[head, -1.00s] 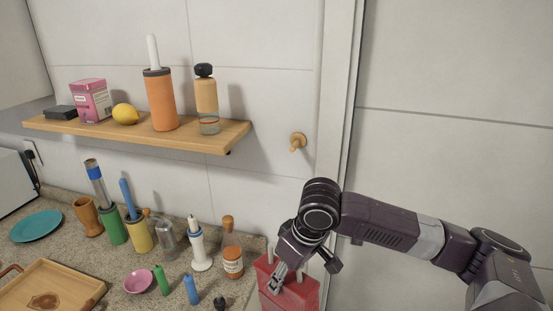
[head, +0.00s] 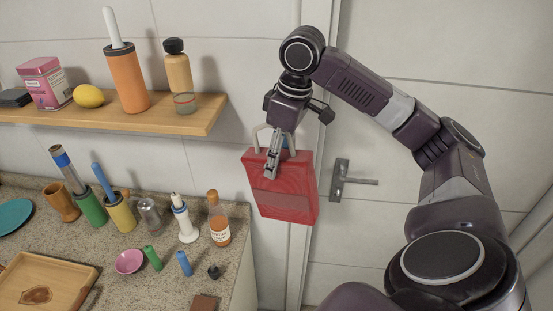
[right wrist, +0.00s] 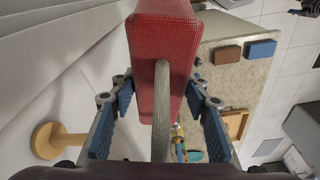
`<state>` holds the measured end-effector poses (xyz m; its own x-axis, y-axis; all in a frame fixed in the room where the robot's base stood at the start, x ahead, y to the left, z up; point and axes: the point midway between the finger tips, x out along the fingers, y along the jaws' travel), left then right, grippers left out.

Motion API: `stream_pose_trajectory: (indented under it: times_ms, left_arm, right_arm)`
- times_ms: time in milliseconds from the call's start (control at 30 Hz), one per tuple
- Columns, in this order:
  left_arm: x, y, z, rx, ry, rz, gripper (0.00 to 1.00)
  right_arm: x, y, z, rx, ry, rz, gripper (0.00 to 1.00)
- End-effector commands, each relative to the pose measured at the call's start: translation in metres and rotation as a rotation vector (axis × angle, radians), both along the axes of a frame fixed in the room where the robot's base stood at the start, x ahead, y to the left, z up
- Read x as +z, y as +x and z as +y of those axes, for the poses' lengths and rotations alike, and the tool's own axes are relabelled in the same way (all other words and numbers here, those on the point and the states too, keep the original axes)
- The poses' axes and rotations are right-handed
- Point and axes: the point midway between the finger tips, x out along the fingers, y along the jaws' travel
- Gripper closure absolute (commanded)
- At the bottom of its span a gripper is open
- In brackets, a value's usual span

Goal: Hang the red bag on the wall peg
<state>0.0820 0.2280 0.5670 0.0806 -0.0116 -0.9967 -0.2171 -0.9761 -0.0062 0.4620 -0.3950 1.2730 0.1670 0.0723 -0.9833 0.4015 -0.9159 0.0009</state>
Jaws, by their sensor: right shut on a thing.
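The red bag (head: 285,200) hangs upright below my right gripper (head: 272,168) in the head view, in the air beside the counter's right end. The gripper is shut on the bag, at its grey handles (head: 258,130). In the right wrist view one grey handle (right wrist: 162,115) runs between the blue-padded fingers (right wrist: 160,90), with the red bag body (right wrist: 163,40) beyond. The wooden wall peg (right wrist: 50,140) shows at the left of the right wrist view, apart from the bag and handle. In the head view the peg is hidden, apparently behind my gripper. My left gripper is not in view.
A wooden shelf (head: 205,120) with a bottle (head: 178,70) and an orange container (head: 127,80) is left of my gripper. The counter (head: 205,268) below holds a corked bottle (head: 219,222) and several utensils. A door handle (head: 345,181) is right of the bag.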

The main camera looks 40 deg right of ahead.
Motion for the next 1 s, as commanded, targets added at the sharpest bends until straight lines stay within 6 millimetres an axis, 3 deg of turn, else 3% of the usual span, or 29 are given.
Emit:
stream_pose_trajectory:
  times_ms: [333,1000]
  left_arm:
    - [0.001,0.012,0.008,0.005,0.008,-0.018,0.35]
    - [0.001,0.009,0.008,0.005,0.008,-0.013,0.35]
  right_arm:
    - [-0.001,0.014,-0.017,-0.003,0.001,-0.002,1.0]
    - [-0.004,0.039,-0.047,-0.003,0.002,-0.003,1.0]
